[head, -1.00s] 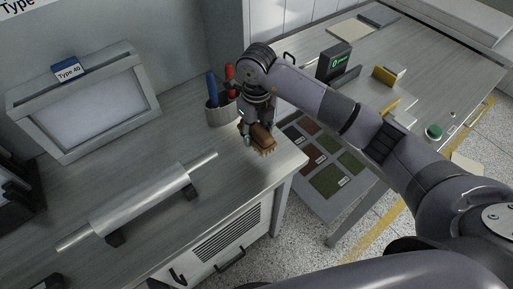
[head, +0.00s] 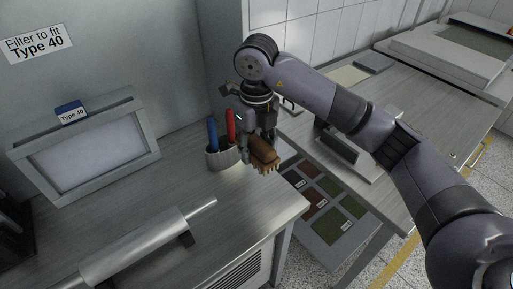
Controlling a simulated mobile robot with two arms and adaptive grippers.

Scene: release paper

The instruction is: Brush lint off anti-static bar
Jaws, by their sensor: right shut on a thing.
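A brown brush (head: 264,152) with pale bristles pointing down is held by my right gripper (head: 260,142). The gripper is shut on it above the right end of the grey bench, just right of a pen cup. The brush seems raised off the bench top. The anti-static bar (head: 140,245), a silver cylinder with a thin rod at its end, lies on dark supports at the lower left of the bench. Its left end is cut off by the picture's edge. The brush is apart from the bar. My left gripper is not in view.
A grey pen cup (head: 223,156) with blue and red pens stands close beside the gripper. A framed Type 40 filter (head: 84,150) stands at the back left. Colour swatches (head: 325,205) lie below, right of the bench edge. The bench between bar and cup is clear.

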